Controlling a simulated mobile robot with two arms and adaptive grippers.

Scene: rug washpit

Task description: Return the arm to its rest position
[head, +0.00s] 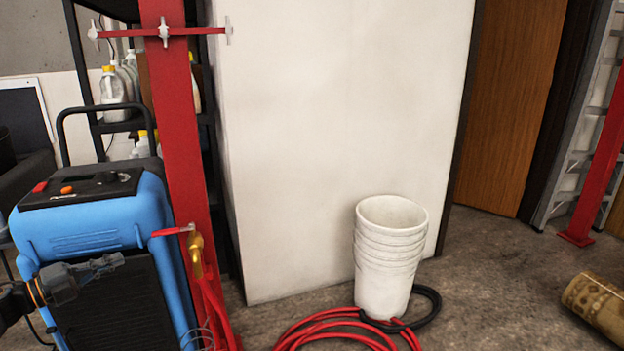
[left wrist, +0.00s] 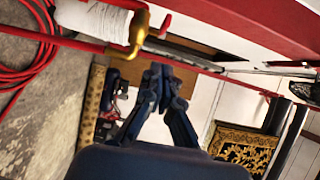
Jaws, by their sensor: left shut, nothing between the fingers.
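My left gripper (head: 108,264) comes in from the left edge of the head view, low down, in front of the blue machine. Its fingers point right and are closed together with nothing between them. In the left wrist view the dark fingers (left wrist: 160,73) meet at their tips, and they hold nothing. My right arm and gripper are not in the head view.
The blue machine (head: 88,222) stands beside a red post (head: 178,120) with a brass tap (head: 196,255). A stack of white buckets (head: 387,262) stands by a red hose (head: 325,325). A rolled rug (head: 597,305) lies at right. Floor between buckets and rug is clear.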

